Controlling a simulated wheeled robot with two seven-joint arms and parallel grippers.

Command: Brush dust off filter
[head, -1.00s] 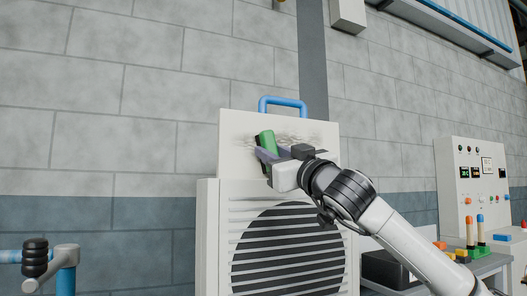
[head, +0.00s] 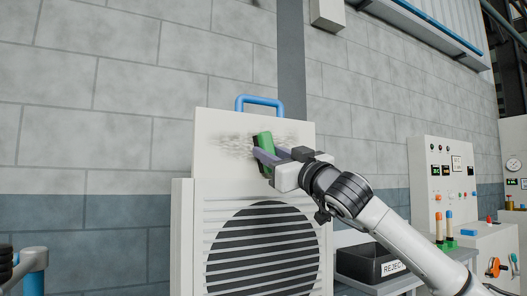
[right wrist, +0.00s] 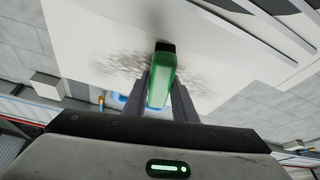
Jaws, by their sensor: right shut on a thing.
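The filter (head: 215,124) is a pale upright panel with a blue handle (head: 260,99) on top, standing in a white housing with a dark slatted round grille. Grey dust (head: 231,144) is smeared across its upper part, and the dust also shows in the right wrist view (right wrist: 125,66). My right gripper (head: 266,155) is shut on a green brush (head: 265,140), in front of the dusty band. In the right wrist view the brush (right wrist: 162,82) sits between the two fingers, its dark end toward the panel. I cannot tell whether it touches. My left gripper is not in view.
A black bin marked REJECT (head: 367,264) stands on a bench right of the housing. A control panel (head: 443,185) and green-based items with orange tops (head: 444,240) are farther right. A block wall is behind.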

